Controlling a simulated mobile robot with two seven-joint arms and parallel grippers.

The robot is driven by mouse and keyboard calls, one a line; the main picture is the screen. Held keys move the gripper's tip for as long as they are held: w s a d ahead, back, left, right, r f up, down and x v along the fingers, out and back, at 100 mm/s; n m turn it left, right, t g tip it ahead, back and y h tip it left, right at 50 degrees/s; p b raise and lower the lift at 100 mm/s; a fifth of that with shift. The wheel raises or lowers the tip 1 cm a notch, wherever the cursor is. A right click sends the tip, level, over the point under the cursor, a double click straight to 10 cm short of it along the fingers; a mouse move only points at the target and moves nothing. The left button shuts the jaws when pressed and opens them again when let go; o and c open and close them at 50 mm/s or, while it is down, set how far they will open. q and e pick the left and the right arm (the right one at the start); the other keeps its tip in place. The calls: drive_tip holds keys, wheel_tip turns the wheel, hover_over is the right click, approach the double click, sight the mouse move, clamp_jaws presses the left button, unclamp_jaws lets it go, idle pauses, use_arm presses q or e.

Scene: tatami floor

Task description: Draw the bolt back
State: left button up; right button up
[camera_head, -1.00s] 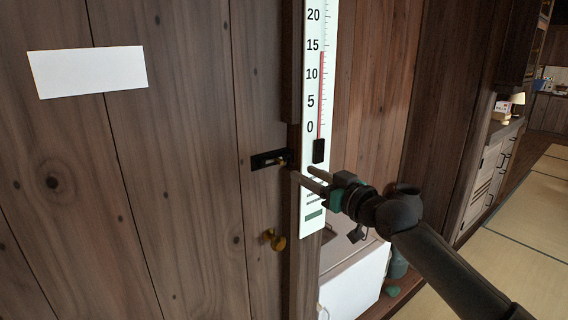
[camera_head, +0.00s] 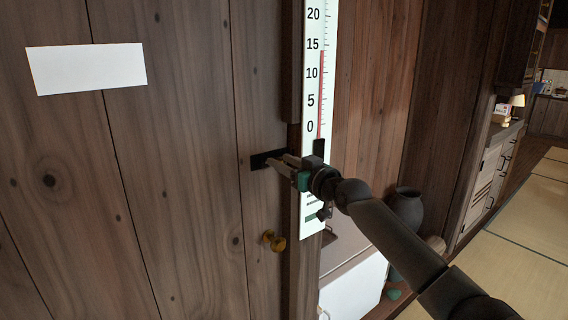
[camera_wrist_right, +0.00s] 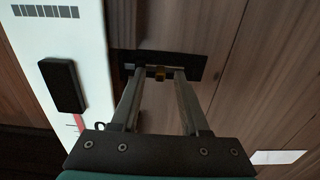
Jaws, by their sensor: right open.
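The bolt's black plate (camera_head: 259,160) is fixed on the wooden door (camera_head: 190,200), near the door's right edge. In the right wrist view the dark plate (camera_wrist_right: 190,66) holds the bolt, whose small brass knob (camera_wrist_right: 160,74) shows between my two fingertips. My right gripper (camera_head: 280,162) is at the bolt, its fingers pointing at the plate; it also shows in the right wrist view (camera_wrist_right: 156,76). It is open, with one finger on each side of the knob. I cannot tell whether either finger touches it. In the head view my fingers hide the knob. My left gripper is out of view.
A brass doorknob (camera_head: 273,241) sits below the bolt. A tall white thermometer (camera_head: 312,215) hangs just right of the door, close behind my right gripper. A blank white sheet (camera_head: 86,69) is on the door. A dark vase (camera_head: 405,211) stands to the right.

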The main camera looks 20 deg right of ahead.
clamp_jaws()
idle(1.4)
